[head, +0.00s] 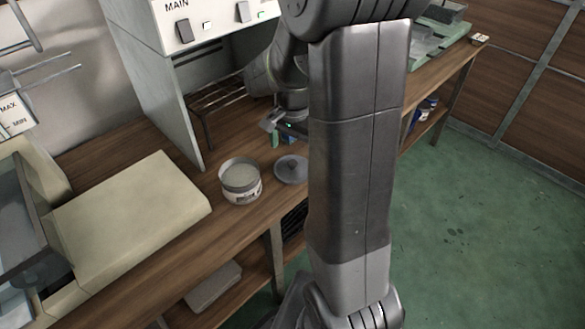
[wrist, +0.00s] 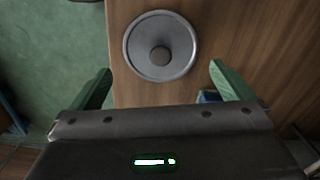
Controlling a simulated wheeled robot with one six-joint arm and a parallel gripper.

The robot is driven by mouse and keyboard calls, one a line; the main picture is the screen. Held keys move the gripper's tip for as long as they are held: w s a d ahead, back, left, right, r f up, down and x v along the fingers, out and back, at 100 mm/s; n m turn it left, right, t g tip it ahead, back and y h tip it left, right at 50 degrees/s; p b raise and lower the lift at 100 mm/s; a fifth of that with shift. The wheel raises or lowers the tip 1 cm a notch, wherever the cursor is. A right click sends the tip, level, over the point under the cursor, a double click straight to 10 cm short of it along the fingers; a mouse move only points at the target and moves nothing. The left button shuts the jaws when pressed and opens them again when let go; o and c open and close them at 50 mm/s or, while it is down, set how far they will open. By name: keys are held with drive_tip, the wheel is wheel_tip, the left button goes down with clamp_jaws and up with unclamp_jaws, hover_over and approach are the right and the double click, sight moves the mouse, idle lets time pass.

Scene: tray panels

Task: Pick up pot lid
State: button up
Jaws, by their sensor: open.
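The pot lid (head: 291,169) is a round grey disc with a small knob in its centre, lying on the wooden bench beside a pot (head: 240,182). In the wrist view the lid (wrist: 160,46) lies near the bench edge, ahead of my fingertips and between their lines. My gripper (wrist: 160,84) is open and empty, with its two green fingers spread wide. In the head view my gripper (head: 281,135) is just behind the lid, apart from it, and partly hidden by my arm.
A wire rack (head: 215,98) stands inside the grey cabinet (head: 150,75) behind the pot. A cream-coloured box (head: 130,215) is at left. A small blue thing (wrist: 209,96) lies near the right finger. Green trays (head: 435,35) sit at the far right end.

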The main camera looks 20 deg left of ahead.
sight(292, 163)
drive_tip(key=f, duration=0.5)
drive_tip(key=shift+s+a+b, duration=0.15)
drive_tip(key=shift+s+b, duration=0.15)
drive_tip(key=shift+c, duration=0.4)
